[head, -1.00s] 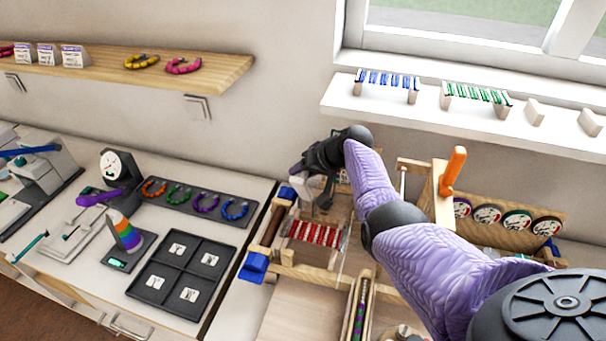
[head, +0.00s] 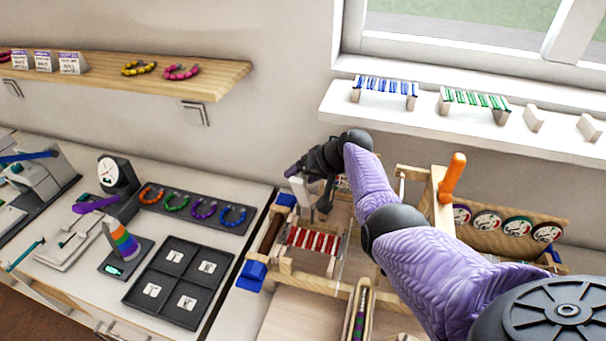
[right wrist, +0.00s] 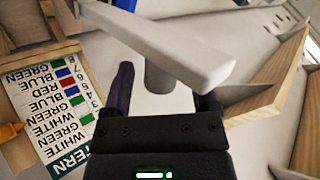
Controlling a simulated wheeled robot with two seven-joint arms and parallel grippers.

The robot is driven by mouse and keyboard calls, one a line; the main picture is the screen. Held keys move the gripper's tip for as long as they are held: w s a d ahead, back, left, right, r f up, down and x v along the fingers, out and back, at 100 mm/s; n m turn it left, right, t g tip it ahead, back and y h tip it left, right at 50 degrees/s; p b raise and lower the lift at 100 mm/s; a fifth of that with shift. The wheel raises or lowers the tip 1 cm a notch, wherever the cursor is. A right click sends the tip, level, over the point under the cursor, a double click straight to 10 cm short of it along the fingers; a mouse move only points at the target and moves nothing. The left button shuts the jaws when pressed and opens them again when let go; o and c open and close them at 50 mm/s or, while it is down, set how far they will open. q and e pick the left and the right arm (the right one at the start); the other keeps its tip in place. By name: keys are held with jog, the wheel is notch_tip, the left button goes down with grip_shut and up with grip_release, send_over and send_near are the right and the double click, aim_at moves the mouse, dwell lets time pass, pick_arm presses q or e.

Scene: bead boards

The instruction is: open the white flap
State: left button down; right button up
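A white bar-shaped piece (head: 300,187) stands at the back left of the wooden bead frame, close to my right gripper; I cannot tell for sure that it is the flap. In the right wrist view a white bar with a rounded end (right wrist: 165,45) crosses above the fingers, with a short round post (right wrist: 160,77) under it. My right gripper (right wrist: 165,95) has its fingers apart, with the post between them and gaps beside it. In the head view the right gripper (head: 312,178) is partly hidden by its own wrist. My left gripper is out of view.
Red beads (head: 314,241) lie in the frame below the gripper. An orange handle (head: 453,177) stands to the right. A printed colour list (right wrist: 55,115) is at the wrist view's left. A windowsill (head: 470,125) with bead racks is behind; a dark four-part tray (head: 178,283) lies left.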

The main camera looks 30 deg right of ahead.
jog(key=p+v, duration=0.4)
jog(key=v, duration=0.6)
jog(key=shift+f, duration=0.1)
